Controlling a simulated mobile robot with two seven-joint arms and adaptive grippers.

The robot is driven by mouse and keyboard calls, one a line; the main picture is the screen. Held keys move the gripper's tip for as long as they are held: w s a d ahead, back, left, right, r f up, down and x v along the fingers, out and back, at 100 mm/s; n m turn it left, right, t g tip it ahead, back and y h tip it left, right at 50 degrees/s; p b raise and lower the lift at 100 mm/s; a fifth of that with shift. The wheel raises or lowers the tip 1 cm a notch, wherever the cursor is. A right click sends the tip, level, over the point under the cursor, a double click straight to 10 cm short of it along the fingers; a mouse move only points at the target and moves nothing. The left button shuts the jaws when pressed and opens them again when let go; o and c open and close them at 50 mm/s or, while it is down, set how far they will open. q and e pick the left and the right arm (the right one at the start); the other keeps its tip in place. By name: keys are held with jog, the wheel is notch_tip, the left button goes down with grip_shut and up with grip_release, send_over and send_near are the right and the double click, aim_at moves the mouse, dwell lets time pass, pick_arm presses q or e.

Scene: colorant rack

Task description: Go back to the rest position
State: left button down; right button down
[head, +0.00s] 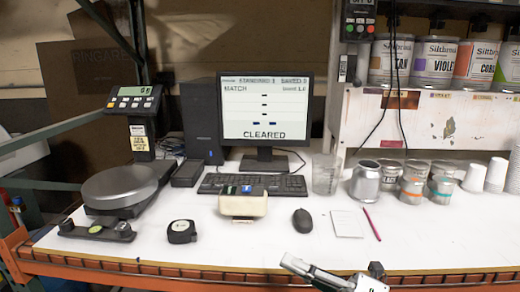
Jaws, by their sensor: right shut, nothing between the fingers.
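My right gripper (290,263) shows at the bottom edge of the head view, right of the middle. Its fingers are together with nothing between them, and they point up and to the left. It is in front of the white bench top (240,255), near the front edge, and appears apart from every object. The rest of the right arm is cut off by the frame. My left gripper and arm are not in view.
A scale (120,186), tape measure (181,232), beige device (242,206), mouse (302,220), notepad (347,224) and pink pen (371,224) lie on the bench. A monitor (264,110) reads "CLEARED". Cans (365,182) and cups (496,174) stand right, below a paint shelf (450,118).

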jog(key=s+d+f+m+t+h+p, duration=0.1)
jog(key=d+f+m+t+h, duration=0.4)
jog(key=f+m, duration=0.55)
jog(key=d+f+m+t+h, duration=0.1)
jog(key=d+f+m+h, duration=0.4)
jog(key=f+m, duration=0.5)
jog(key=s+d+f+m+g+h, duration=0.3)
jog(key=s+f+m+g+h, duration=0.2)
jog(key=s+f+m, duration=0.5)
jog(key=s+f, duration=0.5)
jog(key=f, duration=0.3)
jog(key=shift+s+d+h+p, duration=0.2)
jog(key=shift+h+p, duration=0.1)
jog(key=shift+h, duration=0.1)
